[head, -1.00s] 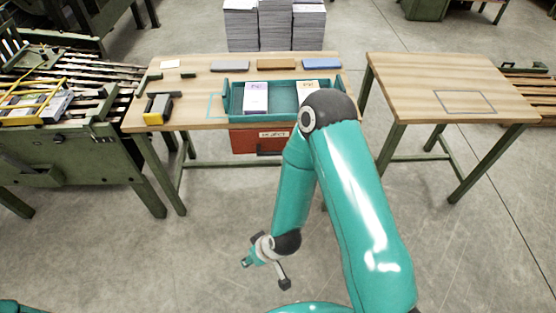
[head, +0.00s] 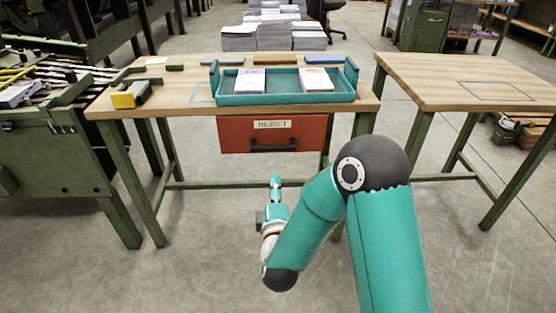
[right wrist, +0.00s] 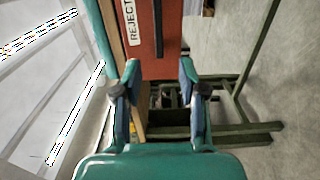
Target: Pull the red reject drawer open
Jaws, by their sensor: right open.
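The red reject drawer (head: 230,134) hangs under the front of the wooden table and is shut. It has a REJECT label (head: 272,124) and a dark bar handle (head: 273,147) low on its face. My right gripper (head: 275,190) is in front of and below the drawer, apart from it. In the right wrist view my gripper (right wrist: 159,75) is open and empty, with the red drawer face (right wrist: 145,45) and the handle (right wrist: 158,22) beyond the fingers, turned sideways. My left gripper is not in view.
A teal tray (head: 300,98) with two stacks of printed sheets stands on the table (head: 170,100) above the drawer. A yellow and black tool (head: 130,95) lies at its left. A second table (head: 440,75) stands at right. Green table legs flank the drawer.

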